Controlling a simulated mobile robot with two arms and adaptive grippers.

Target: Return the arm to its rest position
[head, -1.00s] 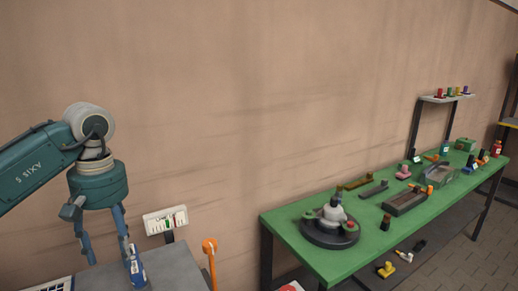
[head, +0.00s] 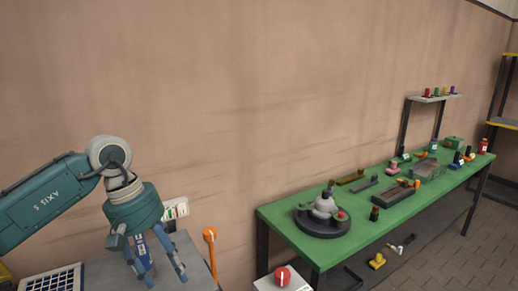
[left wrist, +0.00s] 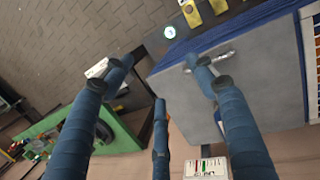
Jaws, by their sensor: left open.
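My left arm comes in from the left in the head view, and its teal gripper (head: 155,266) hangs tilted over the grey cabinet top. Its blue fingers are spread, with nothing between them that I can see held. In the left wrist view the open fingers (left wrist: 160,75) reach across the picture with the grey top (left wrist: 255,85) beyond. A blue and white container (head: 141,248) stands on that top, partly hidden behind the fingers. My right gripper is in neither view.
A white panel with coloured marks (head: 175,207) and an orange-handled post (head: 210,236) stand close to the gripper. A red knob on a white box (head: 282,276) is farther right. The green workbench (head: 350,228) holds a round fixture (head: 322,219), trays and small parts. The wall above is clear.

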